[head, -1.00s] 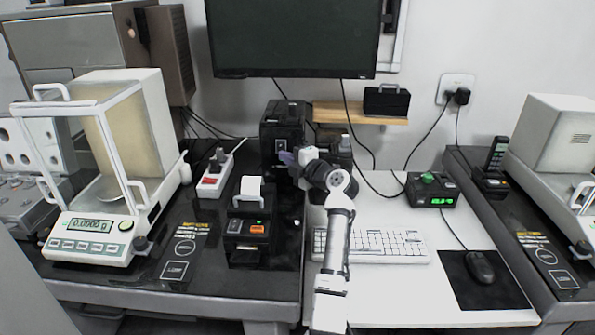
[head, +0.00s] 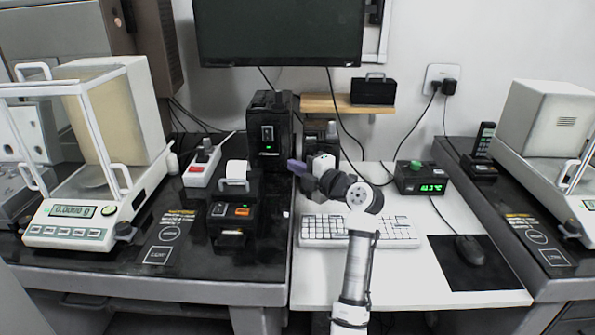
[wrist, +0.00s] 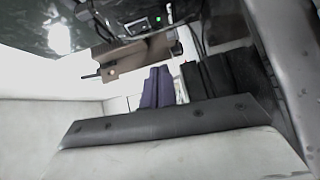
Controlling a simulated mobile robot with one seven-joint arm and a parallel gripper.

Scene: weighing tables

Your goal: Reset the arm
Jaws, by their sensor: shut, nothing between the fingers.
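My gripper (head: 297,167) is at the end of my arm, in front of the black boxes at the back, above the gap between the dark bench and the white desk. Its purple fingers are together with nothing between them. In the wrist view the purple fingers (wrist: 157,88) show near the middle, beyond a dark grey bar. My forearm rises from the bottom of the head view over the white desk.
On the dark bench (head: 130,253) stand a balance (head: 85,155), a small printer (head: 232,212) and a power strip (head: 203,163). The white desk (head: 440,285) holds a keyboard (head: 400,232), a mouse (head: 469,249) and a green-display device (head: 421,180). A monitor (head: 280,30) hangs above.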

